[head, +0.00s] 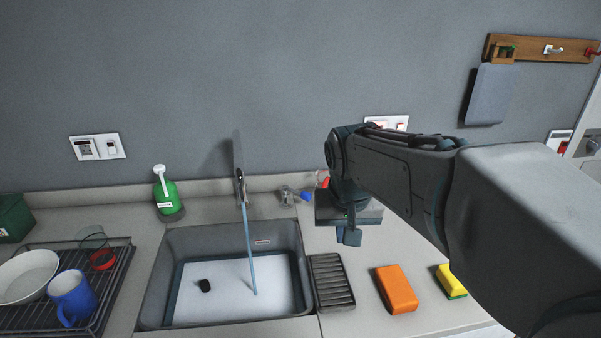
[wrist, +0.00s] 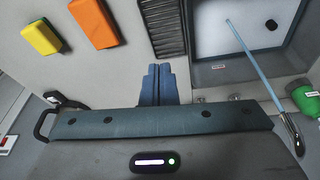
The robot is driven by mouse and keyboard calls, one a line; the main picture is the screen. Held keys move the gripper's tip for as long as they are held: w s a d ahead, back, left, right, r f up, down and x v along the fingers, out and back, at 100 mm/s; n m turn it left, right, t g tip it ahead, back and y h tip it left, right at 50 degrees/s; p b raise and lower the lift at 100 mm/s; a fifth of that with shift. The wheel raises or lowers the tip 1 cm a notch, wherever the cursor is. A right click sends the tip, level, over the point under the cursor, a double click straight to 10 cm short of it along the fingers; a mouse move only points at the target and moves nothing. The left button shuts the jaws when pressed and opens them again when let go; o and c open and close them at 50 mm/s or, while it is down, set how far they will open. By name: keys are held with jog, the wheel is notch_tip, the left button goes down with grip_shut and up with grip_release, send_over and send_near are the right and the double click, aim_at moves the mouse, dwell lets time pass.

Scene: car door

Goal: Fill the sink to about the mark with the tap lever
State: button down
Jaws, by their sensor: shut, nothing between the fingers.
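The sink (head: 170,262) has a pale surface inside, with a dark round spot near its left; I cannot tell how deep the water is. A small red-and-white mark (head: 262,241) is on its back wall, above the pale surface. The tap (head: 239,178) pours a blue stream (head: 249,250) into the sink; the stream also shows in the wrist view (wrist: 256,62). A grey fitting with a blue end (head: 305,196), perhaps the lever, is right of the tap. My gripper (head: 349,237) is shut and empty, above the counter right of the sink; its blue fingers show in the wrist view (wrist: 158,84).
A ribbed dark tray (head: 331,283), an orange block (head: 396,290) and a yellow sponge (head: 451,281) lie right of the sink. A green soap bottle (head: 167,193) stands behind it. A rack (head: 110,285) with dishes is at left. A red piece (head: 322,179) shows beside my arm.

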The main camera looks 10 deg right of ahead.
jog(key=w+a+r+m, duration=0.1)
jog(key=w+m, duration=0.2)
jog(key=w, duration=1.5)
jog(key=m+h, duration=0.2)
jog(key=m, duration=0.2)
send_over(296, 193)
jog(key=s+d, duration=0.2)
notch_tip(296, 193, down, 7)
jog(key=p+x, duration=0.1)
jog(key=x, duration=0.5)
jog(key=p+x, duration=0.1)
jog(key=x, duration=0.1)
jog(key=shift+s+f+p, duration=0.15)
jog(key=shift+f+p, duration=0.15)
jog(key=shift+f, duration=0.15)
